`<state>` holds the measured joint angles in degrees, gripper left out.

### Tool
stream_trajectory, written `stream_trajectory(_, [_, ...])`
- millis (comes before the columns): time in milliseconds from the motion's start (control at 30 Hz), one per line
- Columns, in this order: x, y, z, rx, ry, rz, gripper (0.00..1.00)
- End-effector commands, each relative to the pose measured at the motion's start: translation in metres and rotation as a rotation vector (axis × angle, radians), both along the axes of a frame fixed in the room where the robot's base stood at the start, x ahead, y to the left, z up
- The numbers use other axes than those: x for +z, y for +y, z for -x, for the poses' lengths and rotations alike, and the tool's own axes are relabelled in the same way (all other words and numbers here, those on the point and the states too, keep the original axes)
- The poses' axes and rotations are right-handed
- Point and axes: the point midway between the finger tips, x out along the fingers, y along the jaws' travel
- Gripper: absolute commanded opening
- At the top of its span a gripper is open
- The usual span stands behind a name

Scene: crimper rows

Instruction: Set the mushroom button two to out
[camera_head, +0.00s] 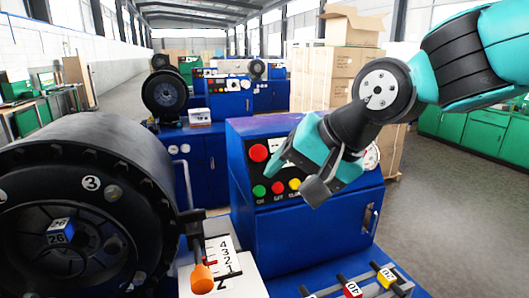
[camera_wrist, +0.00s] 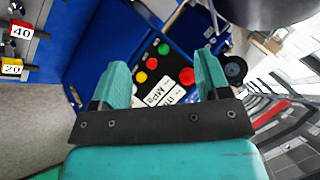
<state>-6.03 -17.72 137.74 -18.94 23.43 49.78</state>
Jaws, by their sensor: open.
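A large red mushroom button (camera_head: 258,152) sits on the blue control cabinet's sloped panel, above a row of smaller green (camera_head: 259,190), red (camera_head: 277,187) and yellow (camera_head: 294,183) buttons. I see no number marking it as two, and cannot tell whether it is in or out. My gripper (camera_head: 300,170) is open and empty in front of the panel, just right of the mushroom button. In the wrist view the large red button (camera_wrist: 187,76) shows beyond the gap between my gripper's fingers (camera_wrist: 163,80), nearer the right finger. The smaller buttons show left of it. No contact is visible.
A large black crimper head (camera_head: 85,150) stands at the left. A lever with an orange knob (camera_head: 202,278) rises by a numbered scale in front. Numbered dies (camera_head: 386,276) lie at the lower right. Similar machines and cardboard boxes (camera_head: 352,28) stand behind. The right floor is clear.

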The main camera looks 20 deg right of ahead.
Motion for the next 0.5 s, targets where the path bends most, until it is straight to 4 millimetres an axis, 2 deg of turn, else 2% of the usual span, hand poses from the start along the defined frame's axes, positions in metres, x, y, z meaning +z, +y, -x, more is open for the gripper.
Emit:
stream_trajectory(33, [0.013,-0.011,-0.017,-0.146,-0.027,-0.077,0.70])
stream_trajectory(100, [0.029,-0.025,-0.036,-0.322,-0.059,-0.185,0.70])
stream_trajectory(200, [0.048,-0.040,-0.054,-0.496,-0.095,-0.314,0.70])
stream_trajectory(367, [0.060,-0.051,-0.068,-0.612,-0.119,-0.412,0.70])
stream_trajectory(500, [0.052,-0.047,-0.081,-0.620,-0.115,-0.420,0.70])
